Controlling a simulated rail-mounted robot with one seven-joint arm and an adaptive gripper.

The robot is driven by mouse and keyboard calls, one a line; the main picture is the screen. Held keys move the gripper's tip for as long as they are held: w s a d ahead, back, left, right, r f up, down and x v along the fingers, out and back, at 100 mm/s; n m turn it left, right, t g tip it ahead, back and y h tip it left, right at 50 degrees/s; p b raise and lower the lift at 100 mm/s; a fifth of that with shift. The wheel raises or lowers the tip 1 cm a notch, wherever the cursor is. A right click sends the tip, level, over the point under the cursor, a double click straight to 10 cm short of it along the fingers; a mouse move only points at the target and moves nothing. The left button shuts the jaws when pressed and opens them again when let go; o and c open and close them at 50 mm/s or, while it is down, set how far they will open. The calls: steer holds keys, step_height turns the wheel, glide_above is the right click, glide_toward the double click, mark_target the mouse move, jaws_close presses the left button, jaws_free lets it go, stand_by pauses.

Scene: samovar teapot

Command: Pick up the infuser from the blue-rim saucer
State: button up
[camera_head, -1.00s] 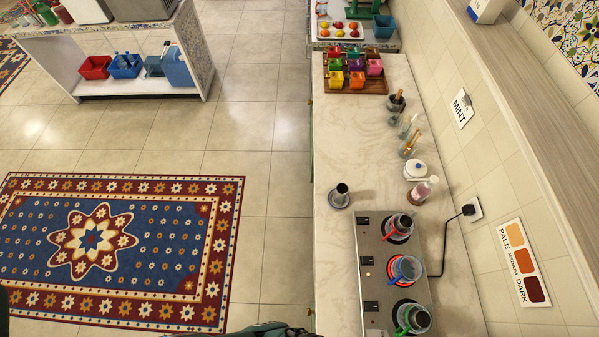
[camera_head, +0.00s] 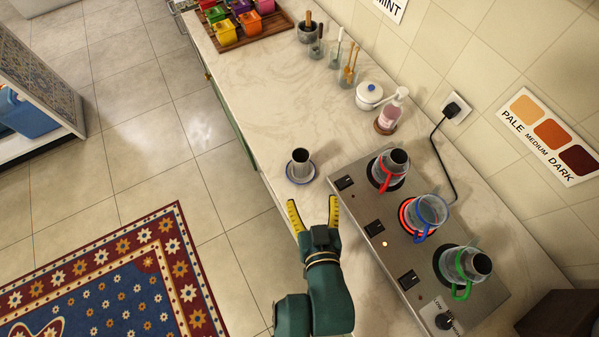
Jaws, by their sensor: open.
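The infuser (camera_head: 300,160), a dark metal cup, stands upright on the blue-rim saucer (camera_head: 290,178) on the marble counter, left of the stove. My gripper (camera_head: 314,209) is open, with two yellow-striped fingers pointing toward the saucer. In the picture it is just below the saucer and nothing shows between its fingers. Its exact height above the counter I cannot tell.
The stove (camera_head: 375,222) to the right carries glass pots with red (camera_head: 390,168), blue (camera_head: 428,212) and green (camera_head: 466,264) handles; the middle burner glows. A sugar bowl (camera_head: 369,96) and pink bottle (camera_head: 389,114) stand by the wall. The counter (camera_head: 262,85) beyond the saucer is clear.

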steer(key=b, duration=0.1)
glide_toward(300, 152)
steer(key=shift+w+d+f, duration=0.25)
steer(key=shift+w+f, duration=0.55)
steer(key=shift+w, duration=0.25)
steer(key=w, duration=0.1)
steer(key=w+a+b, duration=0.1)
steer(key=w, duration=0.1)
steer(key=w+f, duration=0.1)
steer(key=shift+w+a+f, duration=0.1)
steer(key=shift+w+a, duration=0.15)
steer(key=shift+w+f, duration=0.15)
steer(key=shift+w, duration=0.2)
steer(key=shift+c, duration=0.4)
steer(key=c, duration=1.3)
